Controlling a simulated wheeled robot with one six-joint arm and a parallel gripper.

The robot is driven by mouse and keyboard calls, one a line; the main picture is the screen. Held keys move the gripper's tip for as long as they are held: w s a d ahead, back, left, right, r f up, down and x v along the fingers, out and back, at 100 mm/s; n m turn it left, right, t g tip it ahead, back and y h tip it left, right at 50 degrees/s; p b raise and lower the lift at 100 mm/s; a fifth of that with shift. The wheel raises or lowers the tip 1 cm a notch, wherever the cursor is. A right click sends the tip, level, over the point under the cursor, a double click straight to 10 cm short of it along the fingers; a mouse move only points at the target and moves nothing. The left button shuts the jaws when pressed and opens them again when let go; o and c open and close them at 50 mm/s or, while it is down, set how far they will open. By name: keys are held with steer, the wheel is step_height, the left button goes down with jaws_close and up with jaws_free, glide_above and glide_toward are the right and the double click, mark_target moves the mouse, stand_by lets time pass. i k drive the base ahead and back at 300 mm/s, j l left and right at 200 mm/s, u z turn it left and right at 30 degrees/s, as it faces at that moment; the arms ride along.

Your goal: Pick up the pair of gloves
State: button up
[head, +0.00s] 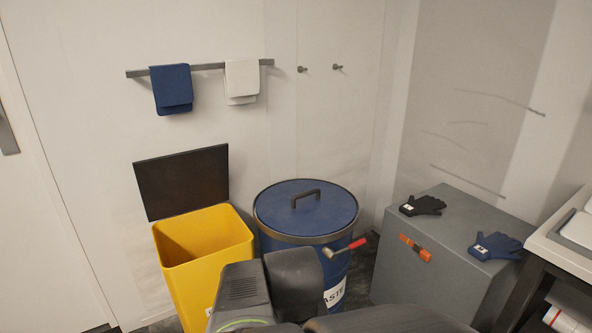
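Two gloves lie flat on top of a grey cabinet (455,215) at the right. The black glove (422,205) is near the cabinet's back left, with a small white label. The dark blue glove (495,246) is near its right side, also with a white label. They lie apart from each other. Whether each is a single glove or a stacked pair, I cannot tell. My arm shows at the bottom centre, well left of the gloves. My gripper's fingers are not visible.
A red-handled tool (345,248) shows by the blue lidded waste drum (310,212). A yellow open bin (205,237) stands left. A white-topped bench (565,250) borders the cabinet's right. Cloths hang on a wall rail (207,67).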

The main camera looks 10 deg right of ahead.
mark_target(497, 245)
steer(key=z, duration=1.9)
steer(key=i+u, duration=0.2)
steer(key=i, duration=0.2)
steer(key=i+l+u, duration=0.2)
steer(key=i, duration=0.25)
steer(key=i+l+u, duration=0.15)
steer(key=i, duration=0.25)
steer(key=i+l+u, duration=0.2)
steer(key=i+l, duration=0.1)
steer(key=i, duration=0.1)
